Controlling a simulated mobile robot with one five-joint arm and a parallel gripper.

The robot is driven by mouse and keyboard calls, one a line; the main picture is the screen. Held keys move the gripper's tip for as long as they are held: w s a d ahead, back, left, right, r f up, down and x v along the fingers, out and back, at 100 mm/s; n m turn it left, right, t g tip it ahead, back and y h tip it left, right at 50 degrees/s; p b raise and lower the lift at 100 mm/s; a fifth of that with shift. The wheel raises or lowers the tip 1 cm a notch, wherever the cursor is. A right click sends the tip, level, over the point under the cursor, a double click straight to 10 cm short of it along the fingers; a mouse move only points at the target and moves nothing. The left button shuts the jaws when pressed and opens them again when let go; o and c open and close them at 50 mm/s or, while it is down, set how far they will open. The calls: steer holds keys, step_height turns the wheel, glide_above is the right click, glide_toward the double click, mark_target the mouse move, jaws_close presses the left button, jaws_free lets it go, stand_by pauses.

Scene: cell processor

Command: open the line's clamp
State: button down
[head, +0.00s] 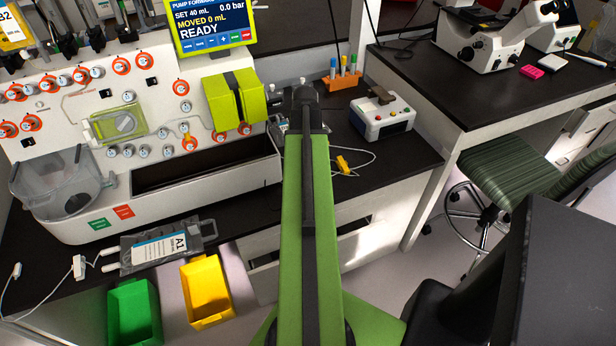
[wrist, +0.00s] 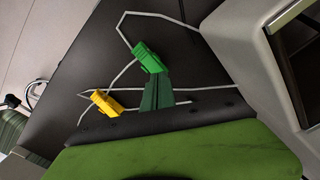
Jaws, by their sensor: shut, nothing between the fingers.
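A green clamp (wrist: 149,57) sits on a thin white line over the dark bench top in the wrist view. A yellow clamp (wrist: 105,103) sits on a line to its lower left; it also shows right of my arm in the head view (head: 343,165). My gripper (wrist: 156,78) is shut and empty, its dark green fingertips just below the green clamp in the picture. I cannot tell if they touch it. In the head view my arm hides the green clamp. A white clamp (head: 79,266) is on a line beside the A1 bag (head: 160,246).
The white processor (head: 60,130) with its screen (head: 213,22) stands at the left. A control box (head: 382,114) and an orange tube rack (head: 344,80) stand behind the yellow clamp. Green (head: 133,312) and yellow (head: 207,291) bins are at the front.

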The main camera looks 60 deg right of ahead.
steer(key=shift+f, duration=0.15)
steer(key=shift+f+b, duration=0.85)
steer(key=shift+b, duration=0.1)
step_height(320, 180, up, 5)
steer(key=p, duration=0.5)
steer(key=shift+r, duration=0.2)
steer(key=shift+f, duration=0.15)
